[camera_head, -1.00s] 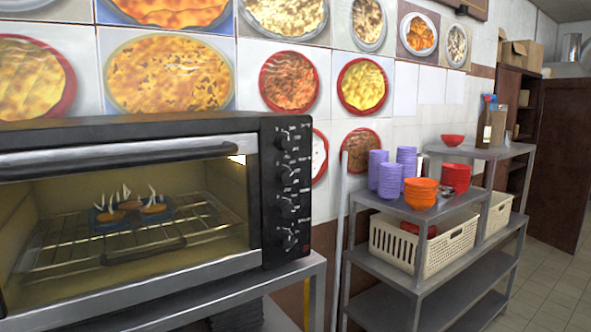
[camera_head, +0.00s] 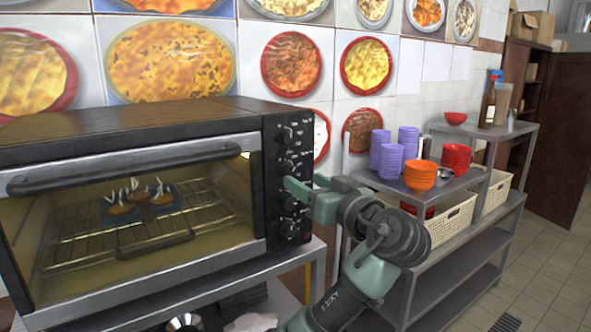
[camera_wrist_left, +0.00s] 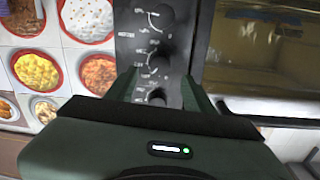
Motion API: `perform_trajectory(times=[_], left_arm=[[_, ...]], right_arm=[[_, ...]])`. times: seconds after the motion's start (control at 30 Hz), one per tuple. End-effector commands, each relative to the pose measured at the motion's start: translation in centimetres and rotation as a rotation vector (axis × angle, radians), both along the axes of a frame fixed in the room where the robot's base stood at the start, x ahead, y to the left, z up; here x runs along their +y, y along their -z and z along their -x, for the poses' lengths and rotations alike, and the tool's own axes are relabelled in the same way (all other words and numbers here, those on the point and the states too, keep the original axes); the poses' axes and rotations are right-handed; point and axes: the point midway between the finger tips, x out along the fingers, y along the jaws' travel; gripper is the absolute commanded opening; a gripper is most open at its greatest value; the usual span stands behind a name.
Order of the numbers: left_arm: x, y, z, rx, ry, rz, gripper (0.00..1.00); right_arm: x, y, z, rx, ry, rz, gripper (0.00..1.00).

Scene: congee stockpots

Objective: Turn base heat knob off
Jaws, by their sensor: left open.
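A black toaster oven (camera_head: 130,200) stands on a metal stand. Its right-hand panel carries a column of dark knobs, with an upper knob (camera_head: 284,136) and a lowest knob (camera_head: 288,228) in plain sight. The labels are too small to tell which is base heat. My left gripper (camera_head: 292,186) is at the panel's middle, covering part of it. In the left wrist view, the open fingers (camera_wrist_left: 159,88) lie on either side of one knob (camera_wrist_left: 157,98), partly hidden by the gripper body. Contact cannot be told. Another knob (camera_wrist_left: 158,64) lies just beyond the fingertips.
A grey shelf (camera_head: 440,190) to the right holds purple cups (camera_head: 390,160), orange bowls (camera_head: 420,175) and baskets. Floor is clear at far right.

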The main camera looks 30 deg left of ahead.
Motion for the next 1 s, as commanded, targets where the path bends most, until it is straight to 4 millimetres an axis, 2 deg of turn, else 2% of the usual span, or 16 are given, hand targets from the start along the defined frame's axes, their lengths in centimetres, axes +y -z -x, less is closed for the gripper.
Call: perform_trajectory(times=[0.03, 0.3, 0.67, 0.87, 1.0], left_arm=[[1.0, -0.4, -0.4, 0.004, -0.004, -0.003, 0.53], [4.2, -0.2, -2.0, 0.004, -0.001, -0.003, 0.53], [4.8, 0.1, -2.3, 0.004, 0.002, -0.001, 0.53], [4.7, 0.1, -2.3, 0.005, 0.002, -0.001, 0.0], [4.7, 0.1, -2.3, 0.003, 0.002, 0.0, 0.0]], right_arm=[[0.0, -0.9, 0.0, 0.0, 0.0, 0.0, 0.36], [0.0, -2.4, 0.1, 0.001, -0.001, 0.0, 0.36], [-0.2, -2.5, 0.1, 0.002, -0.002, 0.003, 0.36], [-0.3, -2.5, 0.1, 0.001, -0.002, 0.004, 0.36], [-0.3, -2.4, 0.1, 0.001, -0.002, 0.004, 0.36]])
